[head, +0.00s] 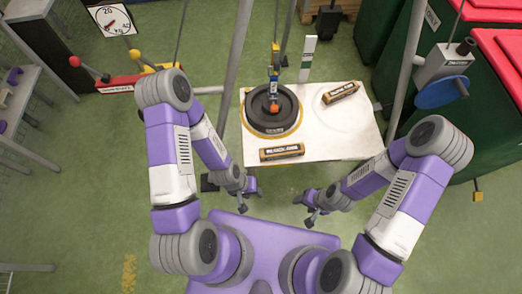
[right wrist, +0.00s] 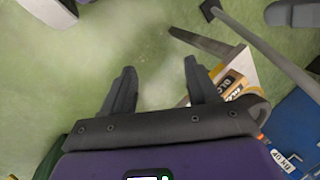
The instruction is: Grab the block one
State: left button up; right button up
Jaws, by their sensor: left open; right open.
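Two tan blocks with dark labels lie on the white table (head: 232,140): a front block (head: 282,152) near the front edge and a back block (head: 341,92) at the right. Their labels are too small to read in the head view, so I cannot tell which is block one. A labelled block (right wrist: 231,84) shows partly behind a finger in the right wrist view. My left gripper (head: 232,189) is open and empty, just short of the table's front-left corner. My right gripper (head: 304,210) is open and empty in front of the table; its fingers show in the wrist view (right wrist: 160,85).
A black turntable disc (head: 257,121) with a small orange and blue piece (head: 273,89) sits on the table's left half. Grey poles (head: 234,70) rise beside the table. Green bins with red lids (head: 497,50) stand at the right. Green floor lies in front of the table.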

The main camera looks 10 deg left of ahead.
aim_at(279, 152)
jog(key=z, duration=1.05)
jog(key=k, duration=0.85)
jog(key=u, duration=1.5)
jog(key=i, duration=1)
